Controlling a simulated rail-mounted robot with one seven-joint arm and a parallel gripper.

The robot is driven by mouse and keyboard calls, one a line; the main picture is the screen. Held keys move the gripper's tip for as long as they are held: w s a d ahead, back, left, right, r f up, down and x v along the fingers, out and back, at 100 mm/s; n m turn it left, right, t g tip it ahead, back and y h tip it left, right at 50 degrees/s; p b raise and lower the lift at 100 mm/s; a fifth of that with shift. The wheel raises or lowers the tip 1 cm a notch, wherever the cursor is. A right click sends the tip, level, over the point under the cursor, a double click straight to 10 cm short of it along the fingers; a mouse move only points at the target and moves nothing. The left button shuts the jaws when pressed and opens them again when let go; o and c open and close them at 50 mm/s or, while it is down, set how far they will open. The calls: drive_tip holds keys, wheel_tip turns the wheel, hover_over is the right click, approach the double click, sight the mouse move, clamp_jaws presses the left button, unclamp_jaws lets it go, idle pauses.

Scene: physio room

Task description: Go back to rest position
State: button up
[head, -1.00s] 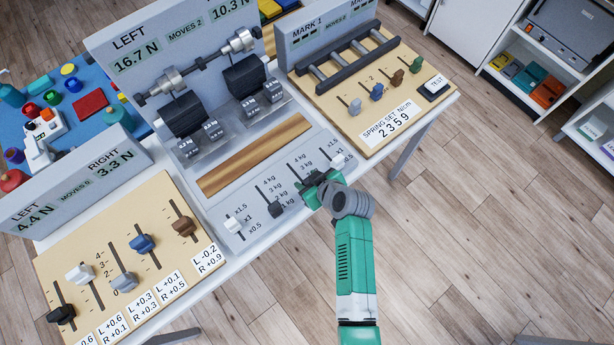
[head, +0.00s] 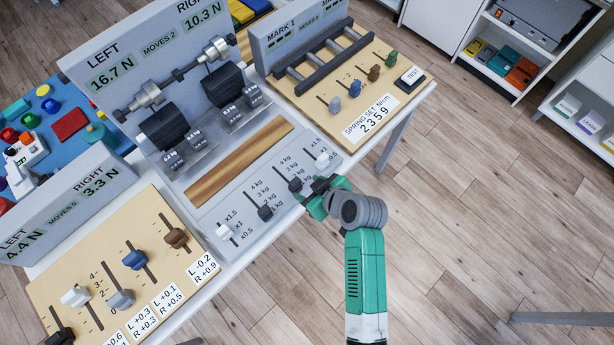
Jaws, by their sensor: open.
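My gripper (head: 316,194), green with dark jaws, is over the front right part of the middle grey panel (head: 283,226), near its front edge. Its fingers are partly hidden by the wrist, and it appears to hold nothing. The panel has white knobs at its left (head: 224,231) and right (head: 322,159) ends. Between them are two dark knobs, one left of centre (head: 265,212) and one just beside my gripper (head: 295,184). The upright display (head: 120,75) reads LEFT 16.7 N, MOVES 2, RIGHT 10.3 N.
A wooden slider board (head: 180,278) stands at the left and a spring board (head: 365,103) at the right. A blue mat with coloured items (head: 93,157) lies behind. Shelves (head: 489,66) stand at the upper right. The floor (head: 480,210) to the right is clear.

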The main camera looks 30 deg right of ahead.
idle(0.4)
drive_tip(key=w+a+r+t+h, duration=0.1)
drive_tip(key=w+a+r+t, duration=0.25)
drive_tip(key=r, duration=0.85)
drive_tip(key=w+a+r+t+h, duration=0.15)
drive_tip(key=w+r, duration=0.25)
drive_tip(key=r, duration=0.9)
drive_tip(key=w+a+r+t, duration=0.3)
drive_tip(key=r, duration=0.9)
drive_tip(key=s+a+r+m+t, duration=0.1)
drive_tip(key=s+a+r+t, duration=0.25)
drive_tip(key=r, duration=0.55)
drive_tip(key=s+a+r+t, duration=0.25)
drive_tip(key=s+r, duration=0.25)
drive_tip(key=r, duration=0.4)
drive_tip(key=s+a+r+m+t, duration=0.15)
drive_tip(key=s+a+r, duration=0.25)
drive_tip(key=r, duration=0.5)
wheel_tip(320, 180, up, 18)
drive_tip(key=s+y+p, duration=0.1)
drive_tip(key=p, duration=1.6)
drive_tip(key=shift+a+t, duration=0.15)
drive_tip(key=shift+t, duration=0.2)
